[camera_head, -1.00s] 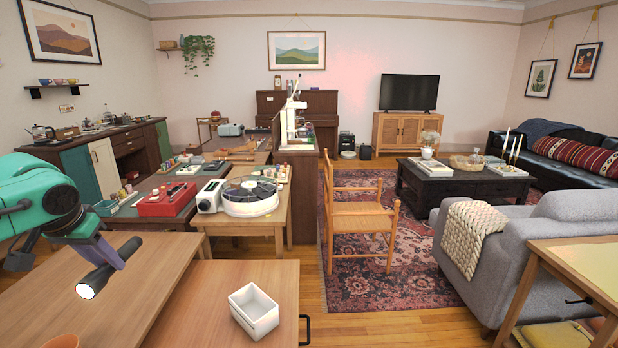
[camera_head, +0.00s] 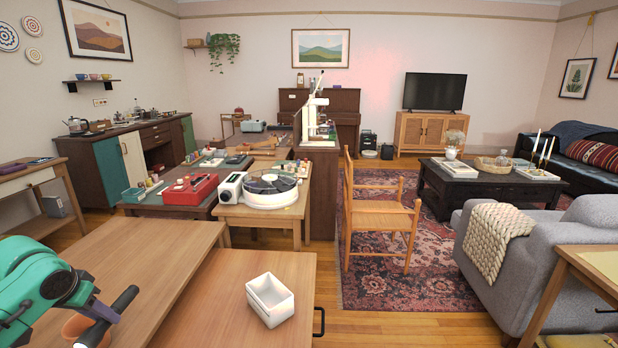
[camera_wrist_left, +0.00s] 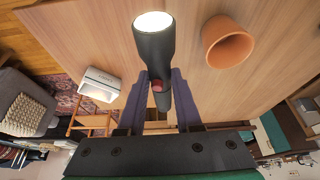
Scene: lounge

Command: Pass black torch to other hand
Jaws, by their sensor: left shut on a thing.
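The black torch (camera_head: 122,301) is in my left gripper (camera_head: 98,309), low at the left of the head view. It is tilted, its handle end up and to the right and its head end near the bottom edge. In the left wrist view the left gripper (camera_wrist_left: 161,88) has its purple fingers shut on either side of the torch (camera_wrist_left: 153,48), near a red button. The torch's lit lens faces away from the gripper, over the wooden table. My right gripper is in neither view.
A terracotta pot (camera_wrist_left: 228,42) stands on the wooden table (camera_head: 130,262), partly hidden behind the gripper in the head view. A white two-part box (camera_head: 270,300) sits on the right tabletop. Bare wood lies between them.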

